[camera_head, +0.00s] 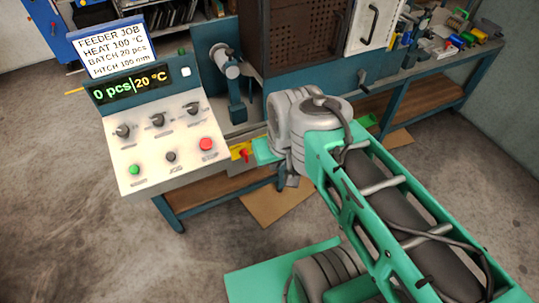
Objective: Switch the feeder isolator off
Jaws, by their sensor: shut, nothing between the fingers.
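The feeder isolator looks to be the small yellow plate (236,153) with a red handle (246,155), low on the bench front just right of the control panel. The handle is too small to tell its setting. My arm's grey joint stands right of it and close to it in the picture. My gripper does not show clearly; the arm's own joint and links hide that area. I see nothing held.
The sloped control panel (125,155) has several knobs, a green button (134,170) and a red button (206,144). Its display (130,86) reads 0 pcs and 20 °C. A job card (112,46) stands above. A cluttered blue bench (486,53) is at right.

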